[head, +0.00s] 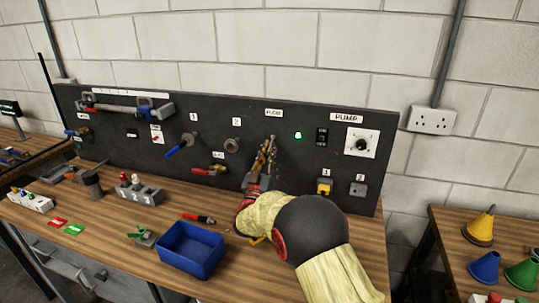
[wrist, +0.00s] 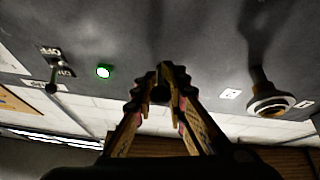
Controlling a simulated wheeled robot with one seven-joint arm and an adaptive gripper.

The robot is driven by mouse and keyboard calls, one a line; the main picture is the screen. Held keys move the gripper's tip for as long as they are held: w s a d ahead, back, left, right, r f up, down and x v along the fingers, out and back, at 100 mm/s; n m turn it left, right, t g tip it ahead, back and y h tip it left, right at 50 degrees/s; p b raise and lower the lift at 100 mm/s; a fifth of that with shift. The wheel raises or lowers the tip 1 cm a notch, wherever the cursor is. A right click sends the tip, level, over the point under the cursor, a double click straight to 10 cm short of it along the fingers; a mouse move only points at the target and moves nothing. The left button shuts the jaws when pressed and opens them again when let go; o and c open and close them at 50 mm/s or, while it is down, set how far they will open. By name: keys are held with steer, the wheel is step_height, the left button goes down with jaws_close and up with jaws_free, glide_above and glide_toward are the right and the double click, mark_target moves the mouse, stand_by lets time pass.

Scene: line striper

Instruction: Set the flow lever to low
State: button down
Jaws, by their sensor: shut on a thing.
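The FLOW label (head: 273,113) is on the dark upright panel (head: 215,115), and the flow lever is just below it. My gripper (head: 267,152) reaches up to the panel at that spot, and its fingers hide most of the lever. In the wrist view my gripper (wrist: 161,88) has its two ridged fingertips brought together on a dark, slim part, the flow lever (wrist: 163,72). Which mark the lever points to cannot be read, as my fingers and arm cover it.
Right of the lever are a lit green lamp (head: 298,135), a black switch (head: 322,137) and the PUMP dial (head: 361,143). A round fitting (head: 232,145) and a blue-handled valve (head: 181,146) are to the left. A blue bin (head: 191,249) stands on the bench.

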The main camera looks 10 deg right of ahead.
steer(key=shift+f, duration=0.1)
stand_by(0.3)
steer(key=c, duration=1.8)
jaws_free()
steer(key=shift+o, duration=0.2)
steer(key=v, duration=0.7)
steer(key=shift+s+a, duration=0.15)
